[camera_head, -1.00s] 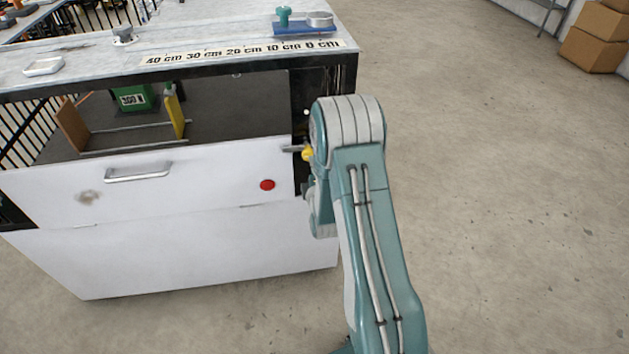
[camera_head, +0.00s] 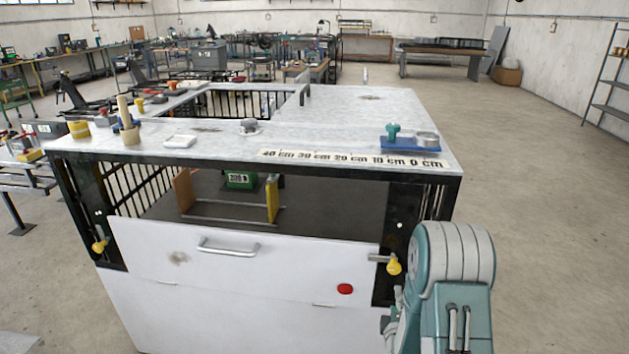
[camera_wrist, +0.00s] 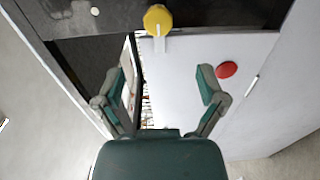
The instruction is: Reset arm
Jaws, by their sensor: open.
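My arm (camera_head: 455,262) is at the lower right of the head view, beside the right front corner of the workbench. My gripper (camera_wrist: 164,82) shows in the wrist view, its two green fingers spread wide with nothing between them. A yellow knob (camera_wrist: 158,20) lies ahead of the fingers at the top of that view. The same knob (camera_head: 394,265) is on the bench's right post in the head view, just left of my arm. The gripper itself is hidden behind the arm in the head view.
The white drawer front (camera_head: 290,268) carries a handle (camera_head: 229,249) and a red button (camera_head: 345,288). The marble top (camera_head: 330,115) holds a blue tray (camera_head: 410,145), a centimetre scale (camera_head: 350,158) and several small items. Open floor (camera_head: 550,190) lies to the right.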

